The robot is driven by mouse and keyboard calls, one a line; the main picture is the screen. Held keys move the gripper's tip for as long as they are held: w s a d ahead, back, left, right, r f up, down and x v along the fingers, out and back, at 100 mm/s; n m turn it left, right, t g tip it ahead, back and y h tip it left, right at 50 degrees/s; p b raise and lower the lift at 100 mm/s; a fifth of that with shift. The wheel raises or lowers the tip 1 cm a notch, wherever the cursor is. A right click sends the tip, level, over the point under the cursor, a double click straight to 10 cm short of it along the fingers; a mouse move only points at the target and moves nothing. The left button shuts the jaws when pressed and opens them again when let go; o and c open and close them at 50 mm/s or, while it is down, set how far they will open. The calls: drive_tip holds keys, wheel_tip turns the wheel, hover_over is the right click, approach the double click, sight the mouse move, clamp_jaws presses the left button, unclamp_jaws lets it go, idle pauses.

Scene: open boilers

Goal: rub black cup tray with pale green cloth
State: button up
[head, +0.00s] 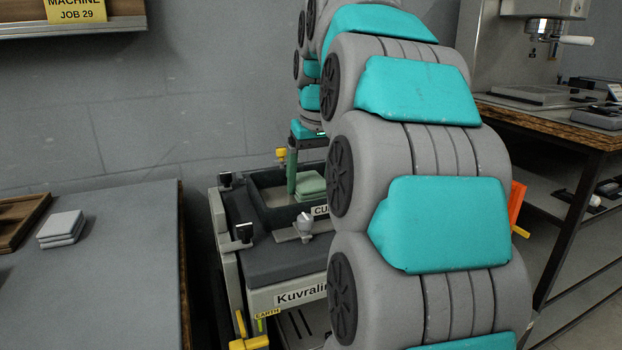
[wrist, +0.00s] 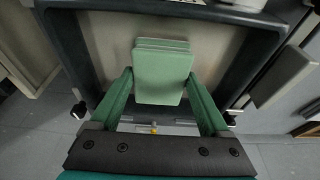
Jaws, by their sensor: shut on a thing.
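The pale green cloth (head: 312,184) is a folded pad, low inside the black cup tray (head: 262,210), whose label is partly hidden by my arm. In the wrist view the cloth (wrist: 162,72) sits between the two green fingers of my gripper (wrist: 161,80), which is shut on it. The tray (wrist: 76,55) shows there as a dark rim around a pale beige floor. I cannot tell whether the cloth touches that floor. In the head view my gripper (head: 300,172) reaches down into the tray, with its right side hidden behind my arm.
The tray tops a boiler machine (head: 290,262) with black knobs (head: 243,232) and a yellow lever (head: 247,335). A grey table (head: 110,260) at left holds stacked grey pads (head: 61,228). A bench (head: 560,125) with a coffee machine (head: 510,45) stands at right.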

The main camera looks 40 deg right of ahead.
sight(308, 179)
wheel_tip(308, 179, up, 3)
drive_tip(key=shift+r+p, duration=0.15)
drive_tip(key=shift+p, duration=0.7)
drive_tip(key=shift+r, duration=1.25)
drive_tip(key=shift+r, duration=0.15)
